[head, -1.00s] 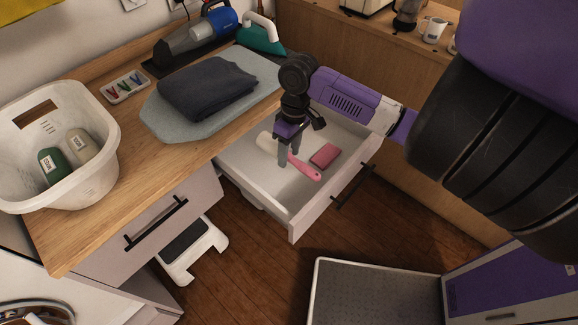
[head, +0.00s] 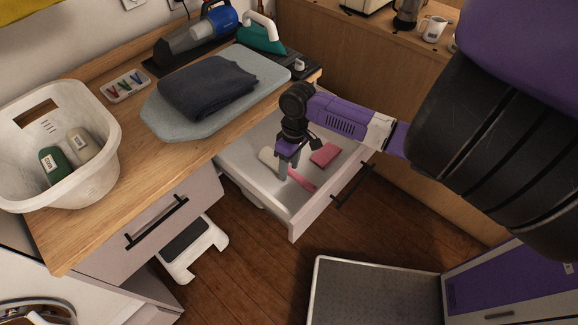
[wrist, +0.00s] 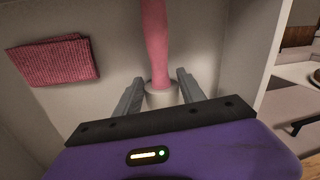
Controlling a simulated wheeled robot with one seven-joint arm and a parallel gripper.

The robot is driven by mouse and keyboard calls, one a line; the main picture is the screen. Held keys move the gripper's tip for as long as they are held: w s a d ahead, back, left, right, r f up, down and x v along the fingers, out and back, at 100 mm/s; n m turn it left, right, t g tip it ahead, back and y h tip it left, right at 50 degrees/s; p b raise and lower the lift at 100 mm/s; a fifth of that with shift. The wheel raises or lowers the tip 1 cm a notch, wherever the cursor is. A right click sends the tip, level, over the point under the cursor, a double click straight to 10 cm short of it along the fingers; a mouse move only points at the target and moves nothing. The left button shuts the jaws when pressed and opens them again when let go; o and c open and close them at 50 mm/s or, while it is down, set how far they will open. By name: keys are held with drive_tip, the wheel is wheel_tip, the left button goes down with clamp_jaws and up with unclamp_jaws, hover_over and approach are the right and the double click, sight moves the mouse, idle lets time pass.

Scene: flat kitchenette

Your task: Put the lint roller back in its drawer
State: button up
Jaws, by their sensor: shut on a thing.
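The lint roller has a white roll (head: 267,157) and a pink handle (head: 304,183). It is inside the open drawer (head: 312,216), at or just above the drawer floor; I cannot tell if it touches. My gripper (head: 288,170) points down into the drawer and is shut on the lint roller. In the wrist view the gripper's fingers (wrist: 161,84) flank the roller where the pink handle (wrist: 155,45) meets the white part. The far end of the roll is hidden below my gripper there.
A folded pink cloth (head: 325,153) lies in the drawer beside the roller. The counter above holds a dark folded garment (head: 207,86) on an ironing board, an iron (head: 262,36) and a white basket (head: 98,160) with bottles. A step stool (head: 194,250) stands on the floor below.

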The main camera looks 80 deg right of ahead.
drive_tip(key=o, duration=1.3)
drive_tip(key=r, duration=0.4)
drive_tip(key=d+r, duration=0.1)
drive_tip(key=r, duration=0.7)
drive_tip(key=shift+s+d, duration=0.4)
drive_tip(key=shift+s, duration=0.1)
